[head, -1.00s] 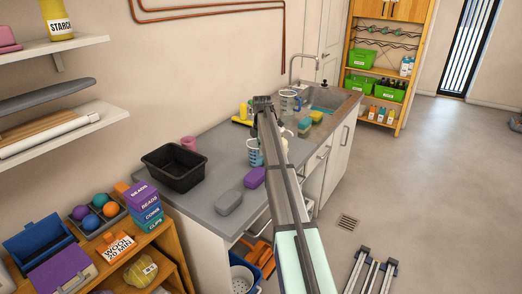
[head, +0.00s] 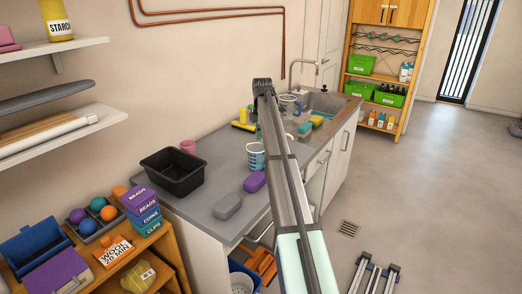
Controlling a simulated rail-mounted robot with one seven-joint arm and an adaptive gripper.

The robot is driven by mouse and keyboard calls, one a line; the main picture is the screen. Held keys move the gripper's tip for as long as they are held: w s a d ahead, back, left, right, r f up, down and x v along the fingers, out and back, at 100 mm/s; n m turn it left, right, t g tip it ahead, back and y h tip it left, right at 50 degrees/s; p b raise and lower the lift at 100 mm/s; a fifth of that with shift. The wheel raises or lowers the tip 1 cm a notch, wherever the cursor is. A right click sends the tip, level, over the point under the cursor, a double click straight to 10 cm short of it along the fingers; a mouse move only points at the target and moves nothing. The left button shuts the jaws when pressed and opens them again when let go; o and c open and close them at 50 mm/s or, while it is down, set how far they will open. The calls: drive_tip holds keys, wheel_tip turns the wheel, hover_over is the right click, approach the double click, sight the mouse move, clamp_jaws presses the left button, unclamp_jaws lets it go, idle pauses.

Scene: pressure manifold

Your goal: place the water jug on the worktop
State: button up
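A pale jug-like vessel with blue markings (head: 256,158) stands upright on the grey worktop (head: 208,208), just left of my arm. Another pale, bluish vessel (head: 287,104) stands by the sink, partly covered by my arm; I cannot tell for certain which of the two is the water jug. My arm reaches away over the worktop. My gripper (head: 262,88) is at its far end, above the back of the worktop near the wall. Its fingers are hidden or too small to make out, so neither their opening nor any hold shows.
A yellow object (head: 243,122) lies near the wall. The sink (head: 325,104) and tap are behind.

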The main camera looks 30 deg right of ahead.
drive_tip(key=shift+s+r, duration=0.1)
drive_tip(key=shift+r, duration=1.75)
